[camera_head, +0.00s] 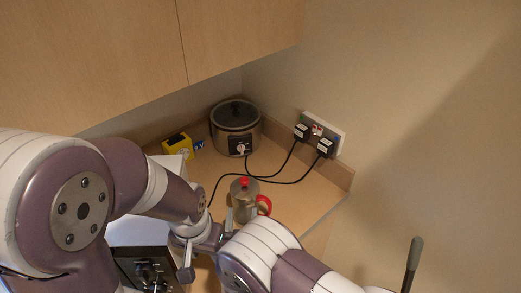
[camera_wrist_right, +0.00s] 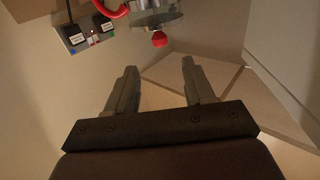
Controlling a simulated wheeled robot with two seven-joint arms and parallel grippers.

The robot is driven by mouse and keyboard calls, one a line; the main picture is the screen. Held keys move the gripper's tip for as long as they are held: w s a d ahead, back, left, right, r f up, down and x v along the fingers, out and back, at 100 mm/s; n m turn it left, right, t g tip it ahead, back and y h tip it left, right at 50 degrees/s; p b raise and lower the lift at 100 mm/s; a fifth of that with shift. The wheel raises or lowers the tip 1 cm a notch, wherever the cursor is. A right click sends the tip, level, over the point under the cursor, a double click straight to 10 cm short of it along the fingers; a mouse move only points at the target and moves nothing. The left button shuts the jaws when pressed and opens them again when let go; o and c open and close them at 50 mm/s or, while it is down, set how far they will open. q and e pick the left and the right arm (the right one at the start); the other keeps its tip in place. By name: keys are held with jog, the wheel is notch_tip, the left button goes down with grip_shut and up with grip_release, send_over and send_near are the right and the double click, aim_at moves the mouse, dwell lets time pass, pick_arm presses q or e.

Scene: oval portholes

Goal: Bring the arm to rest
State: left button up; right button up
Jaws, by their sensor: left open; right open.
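My left arm comes in from the left, and its gripper (camera_head: 203,257) is open over the near part of the counter. My right arm (camera_head: 262,252) comes in from the lower right; I cannot make out its gripper clearly in the head view. In the right wrist view my right gripper (camera_wrist_right: 158,66) is open, with nothing between its fingers. A metal pot (camera_head: 243,204) with a red knob and red handle stands on the counter just beyond the arms. It also shows at the top of the right wrist view (camera_wrist_right: 155,17), upside down, beyond the fingers.
A slow cooker (camera_head: 236,128) stands in the counter corner. A wall socket (camera_head: 322,132) holds two black plugs with cables trailing over the counter (camera_head: 300,196). A yellow box (camera_head: 177,144) is at the left. Wooden cupboards (camera_head: 90,60) hang above. A wall closes off the right.

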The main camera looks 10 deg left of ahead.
jog(key=s+f+g, duration=0.1)
jog(key=f+g, duration=0.1)
jog(key=f, duration=0.1)
jog(key=s+f+n+g, duration=0.1)
jog(key=s+f+g, duration=0.1)
jog(key=f+g, duration=0.1)
jog(key=s+f+n+g, duration=0.1)
jog(key=s+f+g, duration=0.1)
jog(key=f+g, duration=0.1)
jog(key=shift+s+a+f+y, duration=0.1)
jog(key=shift+a+f+y, duration=0.3)
jog(key=shift+f, duration=0.25)
jog(key=s+d+r+m+g+h+b, duration=0.1)
jog(key=s+d+r+g, duration=0.1)
jog(key=d, duration=0.9)
jog(key=s+d+r+m+g+h+b, duration=0.1)
jog(key=s+d+r+g, duration=0.2)
jog(key=d, duration=0.7)
jog(key=s+d+r+m+g+h+b, duration=0.1)
jog(key=s+d+r+g+h+b, duration=0.1)
jog(key=d+r, duration=0.4)
jog(key=s+d+g, duration=0.1)
jog(key=d, duration=0.4)
jog(key=shift+d+r+m, duration=0.15)
jog(key=shift+d+m, duration=0.15)
jog(key=shift+m, duration=0.1)
jog(key=shift+a, duration=0.1)
